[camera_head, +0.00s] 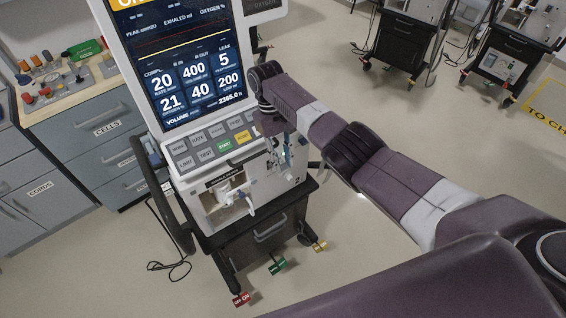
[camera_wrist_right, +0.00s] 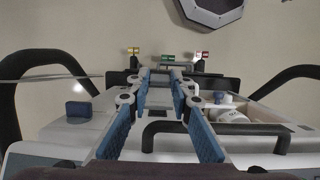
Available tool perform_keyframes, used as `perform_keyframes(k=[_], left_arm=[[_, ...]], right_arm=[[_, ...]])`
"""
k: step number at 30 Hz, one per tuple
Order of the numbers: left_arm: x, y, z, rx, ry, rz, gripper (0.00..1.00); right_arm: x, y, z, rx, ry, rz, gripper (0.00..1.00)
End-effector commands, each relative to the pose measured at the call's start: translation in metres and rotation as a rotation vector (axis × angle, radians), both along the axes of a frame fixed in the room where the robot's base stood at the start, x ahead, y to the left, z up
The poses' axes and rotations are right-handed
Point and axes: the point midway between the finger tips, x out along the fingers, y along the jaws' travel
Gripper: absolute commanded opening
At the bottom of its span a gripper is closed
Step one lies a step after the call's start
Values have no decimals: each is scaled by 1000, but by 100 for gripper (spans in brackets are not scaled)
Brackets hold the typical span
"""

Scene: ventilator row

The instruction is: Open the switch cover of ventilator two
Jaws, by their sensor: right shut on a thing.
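A ventilator (camera_head: 183,178) with a large lit screen (camera_head: 180,70) and a row of push buttons stands in front of me in the head view. My right gripper (camera_head: 287,166) reaches down at the front right of its body. My left gripper is not in view.
A black bar handle (camera_wrist_right: 215,128) and a white cylinder (camera_wrist_right: 232,115) lie close beside the fingers. Coloured pedals (camera_head: 278,266) stick out at the ventilator's foot. A drawer cabinet (camera_head: 95,135) stands at left. More ventilator carts (camera_head: 402,45) stand behind, with open floor between.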

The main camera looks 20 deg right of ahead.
Motion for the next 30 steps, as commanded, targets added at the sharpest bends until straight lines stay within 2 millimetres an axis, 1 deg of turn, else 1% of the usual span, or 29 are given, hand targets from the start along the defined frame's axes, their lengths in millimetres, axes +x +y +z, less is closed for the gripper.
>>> perform_keyframes(k=[12, 13, 17, 18, 26, 29, 30], left_arm=[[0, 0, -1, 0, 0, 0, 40], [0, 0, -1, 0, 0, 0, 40], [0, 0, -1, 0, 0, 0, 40], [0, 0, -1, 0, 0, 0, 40], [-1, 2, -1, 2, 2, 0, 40], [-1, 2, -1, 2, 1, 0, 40], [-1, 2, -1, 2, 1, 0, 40]], right_arm=[[-2, 1, -2, 1, 6, 1, 0], [-2, 1, -2, 0, 7, 1, 22], [-1, 1, -2, 0, 6, 0, 36], [-1, 1, -2, 0, 6, 0, 38], [0, 0, 0, 0, 4, 1, 38], [3, 1, 8, 1, 1, 1, 38], [4, 2, 13, 1, 1, 1, 38]])
